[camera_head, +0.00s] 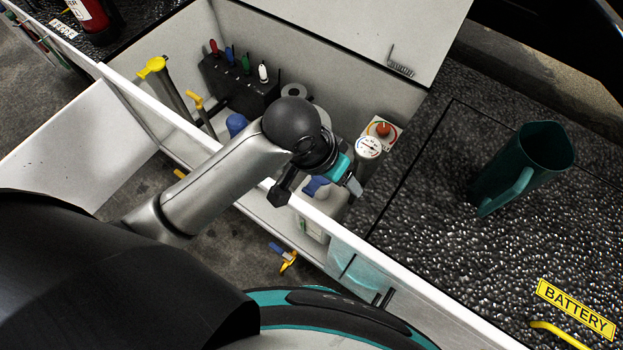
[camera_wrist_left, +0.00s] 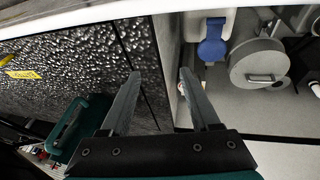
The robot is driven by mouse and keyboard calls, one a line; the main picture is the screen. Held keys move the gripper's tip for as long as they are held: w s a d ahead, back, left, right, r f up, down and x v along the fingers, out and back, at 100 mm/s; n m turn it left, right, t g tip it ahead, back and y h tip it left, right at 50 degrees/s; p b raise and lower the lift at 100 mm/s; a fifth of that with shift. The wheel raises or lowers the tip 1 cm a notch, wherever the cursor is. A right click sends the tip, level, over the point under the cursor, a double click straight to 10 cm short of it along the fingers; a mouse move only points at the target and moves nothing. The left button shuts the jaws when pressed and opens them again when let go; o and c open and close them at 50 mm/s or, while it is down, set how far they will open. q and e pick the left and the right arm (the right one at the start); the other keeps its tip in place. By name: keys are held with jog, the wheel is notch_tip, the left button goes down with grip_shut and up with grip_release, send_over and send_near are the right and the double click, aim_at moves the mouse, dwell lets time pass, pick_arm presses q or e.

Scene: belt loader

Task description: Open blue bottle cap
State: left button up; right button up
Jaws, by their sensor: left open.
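A white bottle (camera_head: 312,226) with a blue cap (camera_head: 316,185) stands in the open compartment, partly hidden by my left arm and the compartment's front wall. The blue cap (camera_wrist_left: 211,42) also shows in the left wrist view, right of the fingers, on the pale bottle (camera_wrist_left: 214,20). My left gripper (camera_head: 351,183) is above the compartment, just right of the cap in the head view and apart from it in the wrist view. Its fingers (camera_wrist_left: 159,74) are open with nothing between them. My right gripper is not in view.
A pressure gauge (camera_head: 368,147) and red knob (camera_head: 382,129) stand close behind the gripper. A round grey canister (camera_wrist_left: 258,64) is beside the bottle. A teal jug (camera_head: 525,168) stands on the black textured top at right. The compartment's front wall (camera_head: 395,285) is a raised edge.

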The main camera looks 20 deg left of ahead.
pick_arm(q)
jog(key=r, duration=0.1)
jog(key=g+y, duration=0.2)
jog(key=y, duration=0.2)
send_near(311, 188)
jog(key=shift+n, duration=0.3)
notch_tip(311, 188, down, 8)
jog(key=b, duration=0.4)
jog(key=shift+w+a+r, duration=0.1)
jog(key=shift+w+r, duration=0.05)
jog(key=shift+c, duration=0.2)
grip_shut()
dwell(1.0)
